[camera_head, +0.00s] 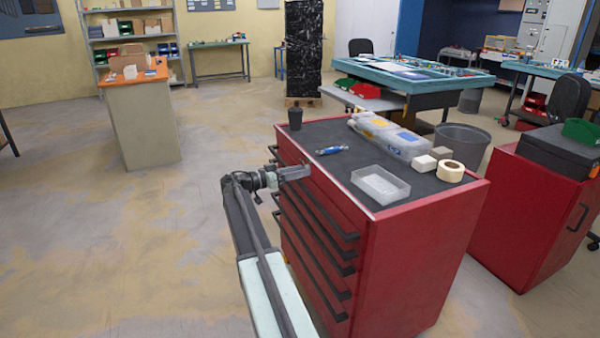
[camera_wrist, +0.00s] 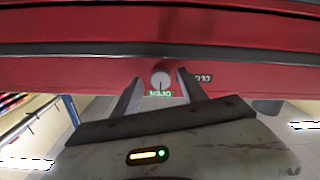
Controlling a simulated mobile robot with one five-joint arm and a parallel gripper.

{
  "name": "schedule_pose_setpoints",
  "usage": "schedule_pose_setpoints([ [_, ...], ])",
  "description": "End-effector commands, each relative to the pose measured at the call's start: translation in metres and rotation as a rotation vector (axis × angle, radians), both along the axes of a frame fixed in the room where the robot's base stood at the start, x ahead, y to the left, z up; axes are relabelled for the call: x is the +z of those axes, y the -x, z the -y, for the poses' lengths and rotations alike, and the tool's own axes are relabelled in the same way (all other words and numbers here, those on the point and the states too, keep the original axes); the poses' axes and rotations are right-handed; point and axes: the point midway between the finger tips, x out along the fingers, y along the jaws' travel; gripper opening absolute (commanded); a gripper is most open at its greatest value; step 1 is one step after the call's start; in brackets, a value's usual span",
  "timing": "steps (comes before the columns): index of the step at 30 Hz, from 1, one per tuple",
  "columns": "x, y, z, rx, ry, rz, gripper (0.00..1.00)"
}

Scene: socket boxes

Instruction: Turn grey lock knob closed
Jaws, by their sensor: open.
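The grey lock knob (camera_wrist: 161,80) shows in the wrist view as a small round disc with a dark mark at its lower part. It is on a red surface, with a green label below it. My gripper (camera_wrist: 158,84) is open, with one finger on each side of the knob. I cannot tell whether the fingers touch it. In the head view my gripper (camera_head: 296,173) is at the upper left edge of the red drawer cabinet (camera_head: 415,260). The knob is not discernible there.
Dark drawer handles (camera_head: 320,205) project beside my arm. The floor at left (camera_head: 100,250) is clear.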

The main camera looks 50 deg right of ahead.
Motion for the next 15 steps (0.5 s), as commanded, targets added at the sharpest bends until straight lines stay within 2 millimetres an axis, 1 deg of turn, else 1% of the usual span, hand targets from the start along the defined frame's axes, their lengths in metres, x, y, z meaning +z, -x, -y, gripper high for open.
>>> schedule_pose_setpoints([
  [1, -0.0001, 0.0002, 0.0000, 0.000, 0.000, 0.000, 0.50],
  [2, -0.0001, 0.0002, 0.0000, 0.000, 0.000, 0.000, 0.42],
  [3, -0.0001, 0.0002, 0.0001, 0.000, 0.000, 0.000, 0.31],
  [5, 0.0000, 0.0003, 0.0001, -0.001, 0.000, 0.000, 0.14],
  [6, 0.0000, 0.0004, 0.0002, -0.001, 0.000, 0.000, 0.03],
  [7, 0.0000, 0.0004, 0.0002, -0.001, 0.000, 0.000, 0.00],
  [8, -0.0001, 0.0004, 0.0002, -0.001, -0.001, 0.000, 0.00],
  [9, -0.0001, 0.0020, 0.0059, -0.005, -0.001, 0.000, 0.00],
  [15, 0.0000, 0.0016, 0.0016, -0.003, -0.007, -0.018, 0.00],
])
